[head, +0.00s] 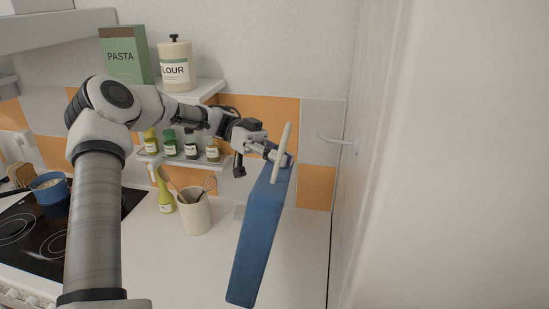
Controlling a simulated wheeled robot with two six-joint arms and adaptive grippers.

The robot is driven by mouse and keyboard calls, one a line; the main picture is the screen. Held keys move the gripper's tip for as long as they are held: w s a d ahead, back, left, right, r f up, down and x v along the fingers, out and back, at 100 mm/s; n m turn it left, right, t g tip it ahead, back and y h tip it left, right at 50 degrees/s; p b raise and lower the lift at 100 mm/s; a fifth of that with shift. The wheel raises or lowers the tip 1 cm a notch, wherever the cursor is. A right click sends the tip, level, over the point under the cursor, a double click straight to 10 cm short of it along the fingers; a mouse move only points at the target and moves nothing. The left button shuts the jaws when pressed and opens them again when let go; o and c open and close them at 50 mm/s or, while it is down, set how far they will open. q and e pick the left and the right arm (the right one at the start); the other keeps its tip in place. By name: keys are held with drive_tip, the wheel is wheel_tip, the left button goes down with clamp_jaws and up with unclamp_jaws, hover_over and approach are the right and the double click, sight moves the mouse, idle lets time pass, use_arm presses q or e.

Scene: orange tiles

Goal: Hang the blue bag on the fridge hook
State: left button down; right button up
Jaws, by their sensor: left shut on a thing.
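The blue bag (258,240) hangs tilted from my left gripper (272,151), above the white counter. My left gripper is shut on the bag near its pale handle loop (282,148), which stands up above the bag's top. The fingertips are partly hidden by the bag and handle. The fridge hook (338,140) is a pale peg on the side of the white fridge (440,180). It is to the right of the bag's handle, with a visible gap between them in the picture. My right gripper is not in view.
A white counter (300,260) holds a utensil crock (195,213) and a yellow-green bottle (165,195). Wall shelves carry a pasta box (125,55), a flour canister (175,66) and several small jars. A stove (35,235) with a blue pot (49,188) is at left.

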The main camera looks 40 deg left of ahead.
use_arm(q)
drive_tip(key=shift+w+d+f+b, duration=0.2)
drive_tip(key=shift+w+d, duration=0.15)
drive_tip(key=shift+w, duration=0.15)
drive_tip(key=shift+w+d+f+b, duration=0.2)
drive_tip(key=shift+w+d, duration=0.1)
drive_tip(key=shift+w, duration=0.2)
drive_tip(key=w+d+b, duration=0.3)
drive_tip(key=d, duration=0.3)
drive_tip(key=shift+w+d+f, duration=0.25)
drive_tip(key=shift+d+f, duration=0.15)
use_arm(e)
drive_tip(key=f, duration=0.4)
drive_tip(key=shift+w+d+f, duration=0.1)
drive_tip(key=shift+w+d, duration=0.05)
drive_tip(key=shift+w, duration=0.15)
use_arm(q)
drive_tip(key=c, duration=1.2)
unclamp_jaws()
drive_tip(key=shift+s, duration=0.1)
